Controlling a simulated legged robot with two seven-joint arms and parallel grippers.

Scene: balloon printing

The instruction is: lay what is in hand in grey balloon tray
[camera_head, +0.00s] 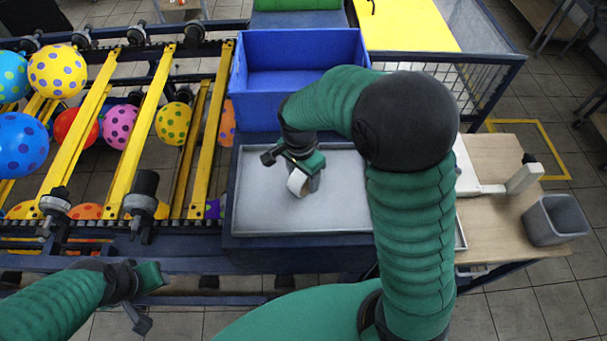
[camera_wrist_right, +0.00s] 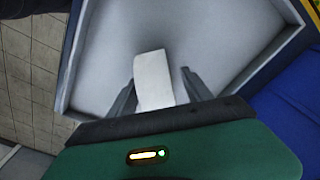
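The grey balloon tray (camera_head: 345,205) lies in the middle of the head view, a shallow tray with a low rim. It also fills the top of the right wrist view (camera_wrist_right: 215,35). My right gripper (camera_head: 303,178) is low over the tray's left half. In the right wrist view the white piece (camera_wrist_right: 153,78) is between the fingers, close to the left one, with a clear gap to the right one. Whether it touches the tray floor is unclear. My left gripper (camera_head: 143,297) is at the lower left, away from the tray.
A blue bin (camera_head: 295,105) stands directly behind the tray. Left is a rack with yellow bars (camera_head: 140,120) and several spotted balloons (camera_head: 58,72). Right is a wooden table (camera_head: 490,215) with a grey bin (camera_head: 555,220). The tray floor around the white piece looks bare.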

